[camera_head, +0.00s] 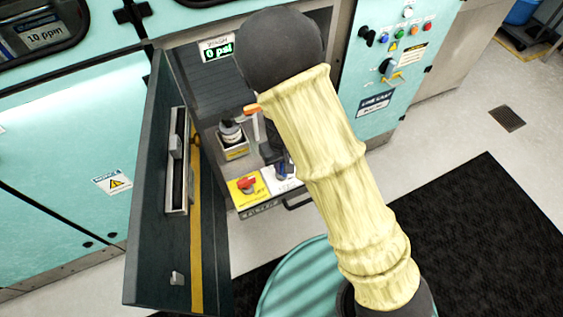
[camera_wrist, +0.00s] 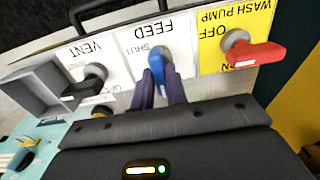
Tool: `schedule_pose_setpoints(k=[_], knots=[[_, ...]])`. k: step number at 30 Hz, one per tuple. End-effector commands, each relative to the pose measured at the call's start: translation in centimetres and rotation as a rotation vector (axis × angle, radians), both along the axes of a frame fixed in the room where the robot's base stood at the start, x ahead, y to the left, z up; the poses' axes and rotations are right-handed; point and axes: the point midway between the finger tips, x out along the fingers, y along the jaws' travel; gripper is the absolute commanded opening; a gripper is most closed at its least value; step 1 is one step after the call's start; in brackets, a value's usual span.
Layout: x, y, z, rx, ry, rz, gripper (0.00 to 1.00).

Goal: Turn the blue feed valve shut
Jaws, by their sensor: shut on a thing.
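The blue feed valve handle (camera_wrist: 157,65) shows in the wrist view, on a white panel labelled FEED, upside down in the picture. The word SHUT is partly visible to the left of the handle. My gripper (camera_wrist: 160,85) has its two dark fingers on either side of the handle and is shut on it. The handle's lower end is hidden between the fingers. In the head view my arm in its pale yellow sleeve covers much of the valve area, and only the edge of the white feed panel (camera_head: 281,184) shows.
The red wash pump handle (camera_wrist: 255,52) is close to the right in the wrist view, on a yellow panel. A black vent knob (camera_wrist: 85,85) is to the left. In the head view an open dark cabinet door (camera_head: 160,230) stands left of the valves.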

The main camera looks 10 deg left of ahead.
Motion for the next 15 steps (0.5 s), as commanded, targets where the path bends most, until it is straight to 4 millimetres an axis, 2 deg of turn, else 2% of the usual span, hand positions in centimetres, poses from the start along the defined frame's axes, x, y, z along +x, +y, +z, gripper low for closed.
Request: schedule_pose_setpoints(k=[8, 15], knots=[[0.00, 0.01, 0.20, 0.001, 0.001, -0.062, 0.00], [-0.02, -0.01, 0.32, 0.000, 0.001, -0.201, 0.00]])
